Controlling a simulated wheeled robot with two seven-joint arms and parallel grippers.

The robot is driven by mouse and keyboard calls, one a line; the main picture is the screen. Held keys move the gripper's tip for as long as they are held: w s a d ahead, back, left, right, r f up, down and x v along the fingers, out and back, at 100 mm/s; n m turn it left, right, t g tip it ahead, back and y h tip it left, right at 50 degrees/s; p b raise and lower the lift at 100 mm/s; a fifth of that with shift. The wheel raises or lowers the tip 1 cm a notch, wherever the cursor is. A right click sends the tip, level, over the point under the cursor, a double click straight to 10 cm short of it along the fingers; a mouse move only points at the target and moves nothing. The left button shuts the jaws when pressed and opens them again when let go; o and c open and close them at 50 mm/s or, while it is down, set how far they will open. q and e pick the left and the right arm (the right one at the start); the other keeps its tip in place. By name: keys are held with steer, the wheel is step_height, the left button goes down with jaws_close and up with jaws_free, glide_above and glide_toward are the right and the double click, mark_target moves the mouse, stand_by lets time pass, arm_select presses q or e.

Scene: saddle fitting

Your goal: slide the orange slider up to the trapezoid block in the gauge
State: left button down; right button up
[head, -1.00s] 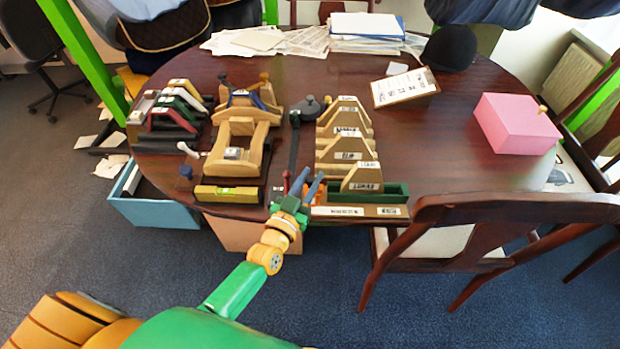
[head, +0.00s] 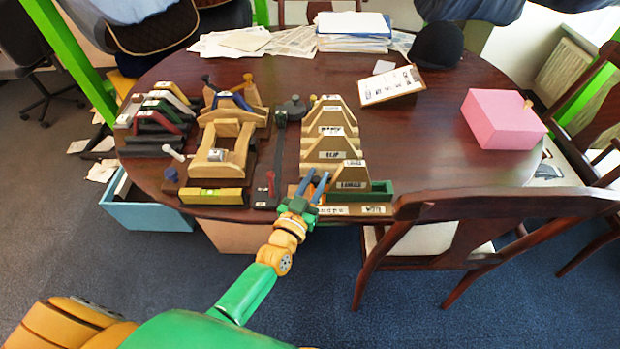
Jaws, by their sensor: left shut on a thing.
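The gauge (head: 340,210) is a low labelled base at the table's front edge, with a green part (head: 378,191) at its right. A pale wooden trapezoid block (head: 351,173) stands in it, upright, with a label on its front. My left gripper (head: 312,183) is at the gauge's left end, left of the trapezoid block. Its two blue fingers are shut on the orange slider (head: 292,190), of which only a small orange patch shows beside the fingers. A narrow space seems to lie between the fingers and the block. My right gripper is out of view.
More labelled trapezoid blocks (head: 331,128) stand in a row behind. A black bar with a red knob (head: 270,182) lies to the left, near a wooden frame (head: 221,150) and a yellow level (head: 212,197). A chair back (head: 480,203) stands close at the right front.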

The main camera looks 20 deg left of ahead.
arm_select(q)
steer(key=c, duration=0.7)
jaws_free()
steer(key=shift+s+a, duration=0.1)
steer(key=shift+a, duration=0.45)
steer(key=shift+d, duration=0.1)
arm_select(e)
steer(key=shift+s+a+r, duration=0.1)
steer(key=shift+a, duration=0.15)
